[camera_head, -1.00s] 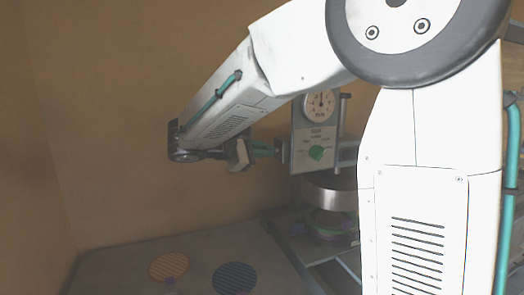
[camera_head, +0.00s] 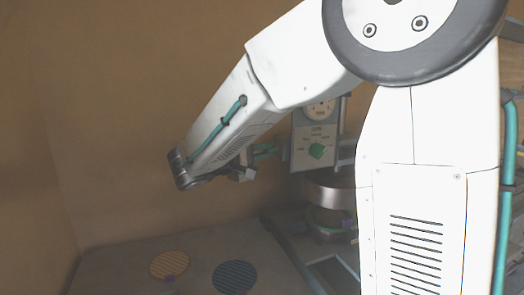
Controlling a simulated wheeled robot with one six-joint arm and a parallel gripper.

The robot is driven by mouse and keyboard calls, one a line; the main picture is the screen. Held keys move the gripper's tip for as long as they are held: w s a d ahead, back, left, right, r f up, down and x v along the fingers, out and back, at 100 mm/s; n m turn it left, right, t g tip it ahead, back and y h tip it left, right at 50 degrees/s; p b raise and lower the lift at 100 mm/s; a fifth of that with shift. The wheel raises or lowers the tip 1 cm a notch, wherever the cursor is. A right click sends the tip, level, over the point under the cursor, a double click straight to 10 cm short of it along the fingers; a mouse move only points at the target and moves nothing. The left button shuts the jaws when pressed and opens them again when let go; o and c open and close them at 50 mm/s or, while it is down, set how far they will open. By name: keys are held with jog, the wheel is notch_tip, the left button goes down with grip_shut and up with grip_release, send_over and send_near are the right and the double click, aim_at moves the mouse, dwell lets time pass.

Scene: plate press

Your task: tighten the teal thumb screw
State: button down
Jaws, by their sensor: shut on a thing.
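The teal thumb screw (camera_head: 266,150) sticks out to the left from the side of the press head (camera_head: 302,158). It is small and partly hidden by my gripper and arm. My gripper (camera_head: 250,166) is at its left end, with the jaws pointing right, and is shut on the screw. The contact between fingers and screw is too small and dark to see in detail.
The press head carries a round dial (camera_head: 320,109) and a green knob (camera_head: 317,151). Below it are a metal cylinder (camera_head: 328,192) and stacked plates. An orange disc (camera_head: 169,265) and a dark disc (camera_head: 234,277) lie on the grey table (camera_head: 120,262).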

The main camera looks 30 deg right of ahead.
jog(key=shift+d+m+h, duration=0.1)
jog(key=shift+m+h, duration=0.2)
jog(key=shift+m, duration=0.5)
jog(key=c, duration=1.5)
grip_release()
jog(key=shift+d, duration=0.1)
jog(key=shift+d+f, duration=0.1)
jog(key=s+a, duration=0.1)
jog(key=a, duration=0.7)
jog(key=shift+s, duration=0.2)
